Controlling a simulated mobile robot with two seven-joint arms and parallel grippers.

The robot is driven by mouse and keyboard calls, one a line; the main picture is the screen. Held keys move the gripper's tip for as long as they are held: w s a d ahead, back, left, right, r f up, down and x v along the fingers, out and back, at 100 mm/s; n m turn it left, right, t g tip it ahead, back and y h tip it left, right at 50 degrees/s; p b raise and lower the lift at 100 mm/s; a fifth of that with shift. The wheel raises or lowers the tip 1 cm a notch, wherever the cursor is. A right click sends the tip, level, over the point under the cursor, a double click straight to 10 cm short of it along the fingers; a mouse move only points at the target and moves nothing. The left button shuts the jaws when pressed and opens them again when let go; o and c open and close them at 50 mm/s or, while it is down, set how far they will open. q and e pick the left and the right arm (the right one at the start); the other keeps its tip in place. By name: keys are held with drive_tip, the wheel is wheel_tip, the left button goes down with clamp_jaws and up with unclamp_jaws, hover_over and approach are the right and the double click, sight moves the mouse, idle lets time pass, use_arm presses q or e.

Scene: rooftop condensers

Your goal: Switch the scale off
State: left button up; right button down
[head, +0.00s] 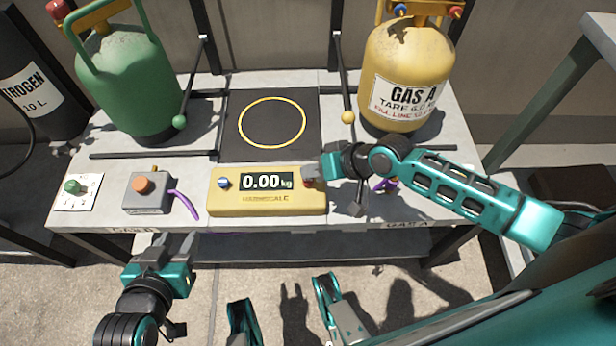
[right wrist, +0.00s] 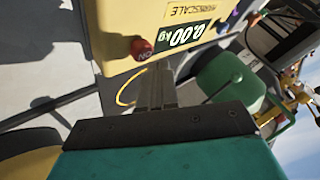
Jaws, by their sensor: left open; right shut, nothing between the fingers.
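The yellow scale console (head: 268,205) sits at the table's front edge, its lit display (head: 267,181) reading 0.00 kg. A blue knob (head: 224,183) is left of the display. A red knob (head: 309,184) is at the right, partly covered by my right gripper (head: 312,174). In the right wrist view, the red knob (right wrist: 141,47) shows beside the shut, empty fingertips of my right gripper (right wrist: 160,68); I cannot tell whether they touch. The black weighing plate (head: 238,145) behind the console is empty. My left gripper (head: 160,248) is open and empty, in front of the table.
A green cylinder (head: 125,85) stands at the back left and a yellow GAS A cylinder (head: 405,70) at the back right. A grey box with an orange button (head: 148,193) and a green knob on a white plate (head: 76,188) are left of the console. Black bars cross the tabletop.

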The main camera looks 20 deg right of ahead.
sight(313, 180)
drive_tip(key=shift+f, duration=0.3)
idle(0.4)
drive_tip(key=shift+f+b, duration=0.35)
drive_tip(key=shift+f, duration=0.15)
idle(0.5)
drive_tip(key=shift+r, duration=0.15)
drive_tip(key=shift+r+p, duration=0.9)
drive_tip(key=shift+p, duration=0.2)
wheel_tip(313, 180, up, 5)
drive_tip(key=p, duration=0.5)
